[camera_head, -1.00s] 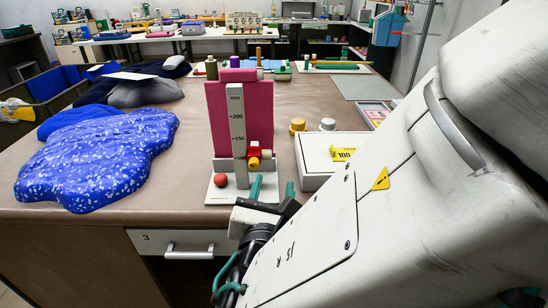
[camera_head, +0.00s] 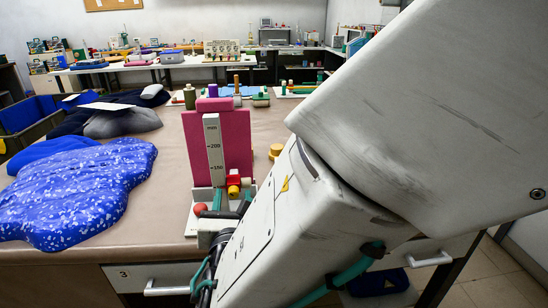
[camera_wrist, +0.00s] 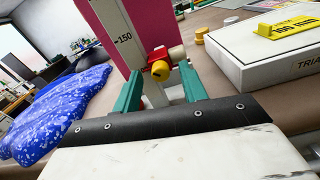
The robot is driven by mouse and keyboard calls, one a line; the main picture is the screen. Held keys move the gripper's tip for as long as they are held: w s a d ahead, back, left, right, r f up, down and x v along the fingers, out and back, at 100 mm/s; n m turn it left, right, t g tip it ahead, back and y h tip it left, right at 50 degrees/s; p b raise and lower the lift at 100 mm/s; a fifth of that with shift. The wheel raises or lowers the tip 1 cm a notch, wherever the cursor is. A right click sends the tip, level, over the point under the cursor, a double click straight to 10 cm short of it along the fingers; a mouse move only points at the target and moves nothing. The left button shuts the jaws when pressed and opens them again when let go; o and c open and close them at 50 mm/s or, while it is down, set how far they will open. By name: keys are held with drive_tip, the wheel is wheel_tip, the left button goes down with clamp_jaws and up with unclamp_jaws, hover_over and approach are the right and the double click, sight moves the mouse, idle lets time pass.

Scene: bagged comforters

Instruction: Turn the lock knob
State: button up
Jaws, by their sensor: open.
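The lock knob (camera_head: 233,191) is a small yellow cylinder on the red slider (camera_head: 233,180) of an upright white scale (camera_head: 214,150), which stands before a magenta panel (camera_head: 238,140). In the wrist view the round end of the knob (camera_wrist: 160,71) faces me, with a dark mark on it. My gripper (camera_wrist: 160,78) is open and empty. Its two teal fingers stand left and right of the knob in that view; how far they are from it in depth I cannot tell. In the head view my gripper (camera_head: 230,200) is low in front of the scale, partly hidden by my arm.
A blue speckled bag (camera_head: 80,190) covers the left of the brown table. A white box (camera_wrist: 265,48) with a yellow block (camera_wrist: 286,28) stands right of the gauge.

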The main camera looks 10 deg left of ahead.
clamp_jaws()
drive_tip(key=shift+m, duration=0.3)
drive_tip(key=m, duration=0.4)
drive_tip(key=shift+m, duration=2.4)
unclamp_jaws()
